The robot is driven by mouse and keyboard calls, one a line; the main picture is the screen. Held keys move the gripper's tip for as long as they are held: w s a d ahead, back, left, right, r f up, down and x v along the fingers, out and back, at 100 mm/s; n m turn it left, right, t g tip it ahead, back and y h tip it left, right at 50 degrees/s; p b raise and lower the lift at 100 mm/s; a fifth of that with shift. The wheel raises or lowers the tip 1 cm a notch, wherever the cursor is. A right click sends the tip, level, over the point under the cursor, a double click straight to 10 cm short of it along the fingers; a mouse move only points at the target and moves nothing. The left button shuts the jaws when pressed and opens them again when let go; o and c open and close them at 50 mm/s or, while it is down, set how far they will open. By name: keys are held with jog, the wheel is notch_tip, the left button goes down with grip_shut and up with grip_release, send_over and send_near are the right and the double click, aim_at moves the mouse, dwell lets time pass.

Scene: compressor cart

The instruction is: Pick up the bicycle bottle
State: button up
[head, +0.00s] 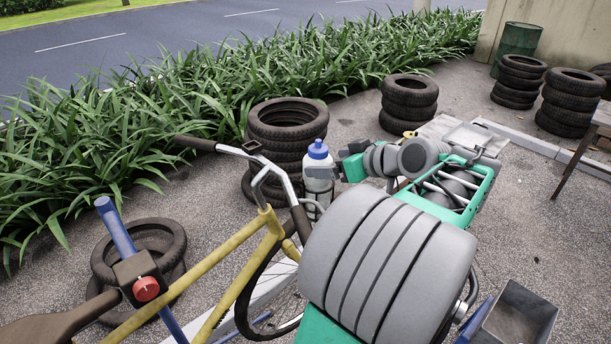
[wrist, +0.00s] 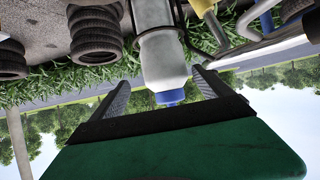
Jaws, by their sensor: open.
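The bicycle bottle (head: 318,169) is pale and translucent with a blue cap. It stands upright in the head view, behind the handlebar of a yellow bicycle (head: 240,243). Thin dark bars, apparently a holder, show around its lower part. My gripper (head: 342,163) is just right of the bottle in the head view. In the upside-down wrist view, the bottle (wrist: 165,62) lies between the two open fingers of my gripper (wrist: 160,84), its cap toward the palm. Gaps show on both sides; I see no finger pressing on it.
Tyre stacks stand behind the bottle (head: 288,133) and farther back (head: 409,100). The bicycle's handlebar grips and wheel are close to the bottle. An open grey metal box (head: 515,318) is at lower right. Plants (head: 200,110) line the road.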

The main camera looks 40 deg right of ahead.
jog(key=x, duration=0.2)
jog(key=p+x, duration=0.1)
jog(key=x, duration=0.1)
jog(key=a+p+x, duration=0.1)
jog(key=x, duration=0.2)
jog(key=shift+w+a, duration=0.1)
jog(key=shift+w+f, duration=0.1)
jog(key=shift+w, duration=0.05)
grip_shut()
dwell(0.6)
